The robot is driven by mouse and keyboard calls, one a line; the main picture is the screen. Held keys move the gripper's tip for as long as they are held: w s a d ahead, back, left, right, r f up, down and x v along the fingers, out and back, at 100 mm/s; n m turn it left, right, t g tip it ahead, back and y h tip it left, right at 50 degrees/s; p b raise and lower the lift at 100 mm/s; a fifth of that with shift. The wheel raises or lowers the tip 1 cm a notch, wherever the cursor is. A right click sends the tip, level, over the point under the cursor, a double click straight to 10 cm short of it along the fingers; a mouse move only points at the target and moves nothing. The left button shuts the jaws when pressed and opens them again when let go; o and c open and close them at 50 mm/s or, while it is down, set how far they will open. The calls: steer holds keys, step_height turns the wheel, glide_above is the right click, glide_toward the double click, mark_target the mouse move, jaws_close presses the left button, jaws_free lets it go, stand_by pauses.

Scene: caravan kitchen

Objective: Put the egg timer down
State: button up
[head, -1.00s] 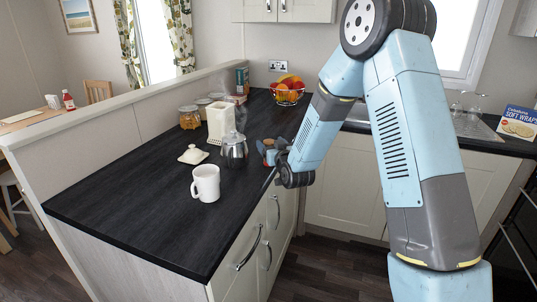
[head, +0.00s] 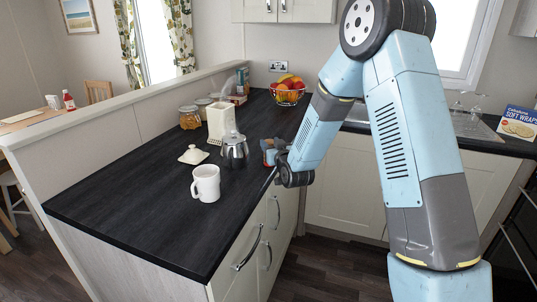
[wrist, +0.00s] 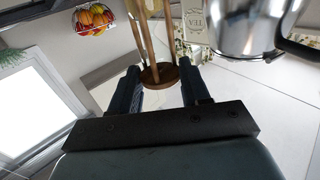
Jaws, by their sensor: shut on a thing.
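The egg timer (wrist: 160,74), with a round brown wooden end and wooden posts, sits between the two fingers of my gripper (wrist: 160,88) in the wrist view. My gripper is shut on it. In the head view my gripper (head: 271,151) is low over the right edge of the dark worktop (head: 150,215), right of the metal pot. The timer is too small and covered there to make out clearly, and I cannot tell whether it touches the worktop.
The metal pot (head: 235,150) stands close to my gripper; it also shows in the wrist view (wrist: 248,25).

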steer(key=shift+r, duration=0.45)
step_height(320, 180, up, 2)
steer(key=shift+r, duration=0.25)
steer(key=s+d+r, duration=0.8)
steer(key=s+r, duration=0.1)
steer(key=s, duration=0.2)
steer(key=w+d+f+m+h, duration=0.15)
steer(key=d+f, duration=0.35)
steer(key=f, duration=0.5)
steer(key=w+d+f+m+t+h, duration=0.1)
steer(key=w+d+f+h, duration=0.3)
steer(key=f, duration=0.6)
steer(key=w+d+f+m+h, duration=0.1)
steer(key=d+f+m, duration=0.1)
steer(key=d+f, duration=0.6)
steer(key=shift+s+a+r, duration=0.1)
steer(key=shift+a+r, duration=0.15)
steer(key=shift+r, duration=0.35)
steer(key=shift+a+r, duration=0.3)
steer(key=shift+r, duration=0.35)
steer(key=shift+s+a+r, duration=0.1)
steer(key=shift+a+r, duration=0.15)
steer(key=shift+r, duration=0.35)
